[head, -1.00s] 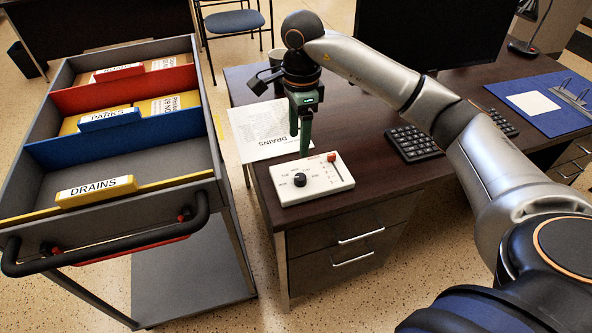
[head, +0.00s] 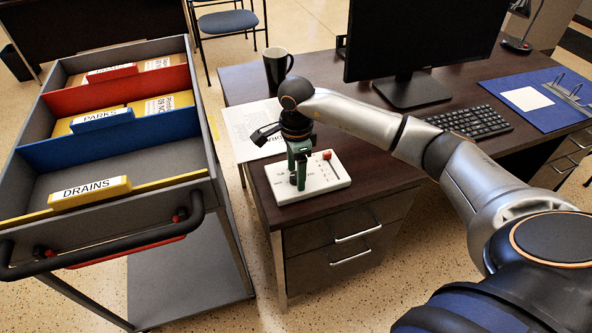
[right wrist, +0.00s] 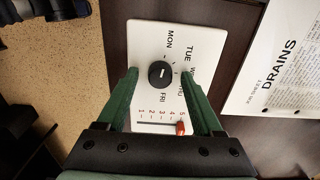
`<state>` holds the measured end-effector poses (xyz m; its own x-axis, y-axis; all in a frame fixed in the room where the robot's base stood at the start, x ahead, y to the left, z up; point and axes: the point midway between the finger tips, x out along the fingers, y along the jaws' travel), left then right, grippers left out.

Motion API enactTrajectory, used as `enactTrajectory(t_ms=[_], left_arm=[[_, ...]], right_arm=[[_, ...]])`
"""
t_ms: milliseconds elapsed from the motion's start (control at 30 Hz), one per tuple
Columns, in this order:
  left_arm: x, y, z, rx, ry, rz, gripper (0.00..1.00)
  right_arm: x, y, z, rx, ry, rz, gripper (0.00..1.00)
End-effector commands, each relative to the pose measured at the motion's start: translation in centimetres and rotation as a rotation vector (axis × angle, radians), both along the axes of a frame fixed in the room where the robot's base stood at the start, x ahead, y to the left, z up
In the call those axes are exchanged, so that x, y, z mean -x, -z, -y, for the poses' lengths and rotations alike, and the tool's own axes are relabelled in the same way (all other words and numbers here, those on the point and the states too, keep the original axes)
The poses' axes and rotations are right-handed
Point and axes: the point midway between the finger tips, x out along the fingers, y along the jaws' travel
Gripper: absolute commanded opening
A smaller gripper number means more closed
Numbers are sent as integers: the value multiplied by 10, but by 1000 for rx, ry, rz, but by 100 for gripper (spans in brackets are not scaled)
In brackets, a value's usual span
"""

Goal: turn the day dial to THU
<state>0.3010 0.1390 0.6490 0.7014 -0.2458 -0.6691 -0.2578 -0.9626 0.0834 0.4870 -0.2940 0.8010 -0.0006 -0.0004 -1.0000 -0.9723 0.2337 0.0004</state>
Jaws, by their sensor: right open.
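The white control panel (head: 328,182) lies on the near left corner of the desk; it also shows in the right wrist view (right wrist: 150,33). Its black day dial (right wrist: 161,74) has a small white mark, with MON, TUE, a partly covered WED and THU, and FRI printed around it. I cannot tell for certain which day the mark points to. My right gripper (head: 298,180) is open over the panel, pointing down. In the right wrist view its green fingers (right wrist: 160,80) stand on either side of the dial, with a gap on both sides. My left gripper is out of view.
The panel also has a red slider knob (right wrist: 181,128) by a 1 to 5 scale. A DRAINS sheet (head: 248,128) lies behind the panel, with a dark mug (head: 277,70) beyond. A keyboard (head: 470,121) and monitor (head: 415,40) are right. A folder cart (head: 190,205) stands left.

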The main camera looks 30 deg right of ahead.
Motion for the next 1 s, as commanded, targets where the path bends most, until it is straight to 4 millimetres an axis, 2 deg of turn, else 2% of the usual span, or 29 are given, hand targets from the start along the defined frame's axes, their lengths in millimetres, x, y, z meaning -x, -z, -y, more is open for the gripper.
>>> enactTrajectory(t_ms=[167,767,1000], left_arm=[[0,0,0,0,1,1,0],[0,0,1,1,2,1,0],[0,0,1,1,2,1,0]], right_arm=[[0,0,0,0,0,0,68],[0,-1,0,-1,0,0,0],[0,-1,0,-1,1,0,0]])
